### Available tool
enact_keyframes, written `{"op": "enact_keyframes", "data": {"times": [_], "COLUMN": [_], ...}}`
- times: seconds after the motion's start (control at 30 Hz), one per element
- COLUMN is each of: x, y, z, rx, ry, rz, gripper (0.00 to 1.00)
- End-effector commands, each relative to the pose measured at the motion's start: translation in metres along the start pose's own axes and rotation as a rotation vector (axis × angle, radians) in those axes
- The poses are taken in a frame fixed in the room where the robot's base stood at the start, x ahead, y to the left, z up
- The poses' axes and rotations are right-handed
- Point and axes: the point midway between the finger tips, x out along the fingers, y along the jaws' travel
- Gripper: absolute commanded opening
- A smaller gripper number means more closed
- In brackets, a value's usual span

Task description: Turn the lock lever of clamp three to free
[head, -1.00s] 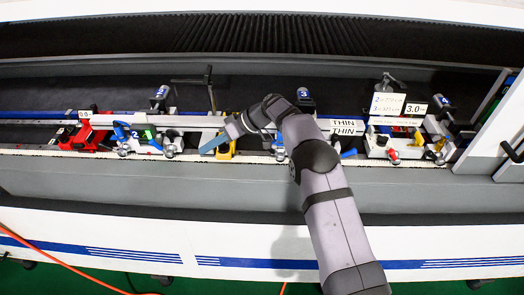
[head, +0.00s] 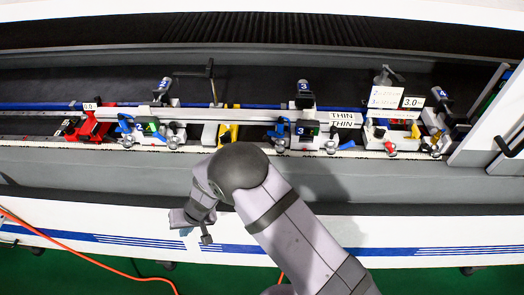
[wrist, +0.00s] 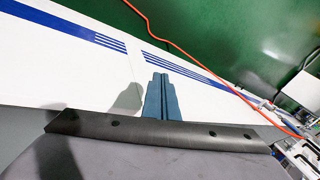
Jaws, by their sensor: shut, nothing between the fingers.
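Clamp three (head: 307,132) stands on the rail right of the middle in the head view, with a blue "3" label on its front and another on the dark block (head: 304,88) behind it. A blue lever (head: 281,127) stands upright at its left side. Another blue lever (head: 347,146) lies at its lower right. I cannot tell which is the lock lever or its exact setting. My gripper (head: 183,229) is in front of the machine, below and left of clamp three and well apart from it. Its blue fingers (wrist: 160,97) are together and empty in the wrist view.
Clamp two (head: 146,130) and a yellow block (head: 229,130) stand left of clamp three. A red unit (head: 90,124) is at far left. A unit with white signs (head: 390,125) stands to the right. An orange cable (head: 100,262) lies on the green floor.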

Motion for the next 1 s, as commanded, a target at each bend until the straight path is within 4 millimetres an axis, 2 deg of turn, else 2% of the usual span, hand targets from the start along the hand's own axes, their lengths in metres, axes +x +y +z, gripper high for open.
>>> {"op": "enact_keyframes", "data": {"times": [0.17, 0.2, 0.37, 0.5, 0.7, 0.9, 1.0], "x": [0.009, 0.009, 0.006, 0.002, -0.002, -0.006, -0.010], "y": [0.044, 0.052, 0.070, 0.063, 0.035, 0.005, -0.002], "z": [0.017, 0.018, 0.016, 0.013, 0.018, 0.029, 0.022], "rx": [-0.549, -0.701, -1.328, -1.833, -2.382, -2.777, -2.844], "ry": [0.017, 0.020, 0.028, 0.049, 0.106, 0.205, 0.255], "rz": [0.185, 0.230, 0.391, 0.503, 0.618, 0.738, 0.842], "gripper": [0.00, 0.00, 0.00, 0.00, 0.00, 0.00, 0.00]}}
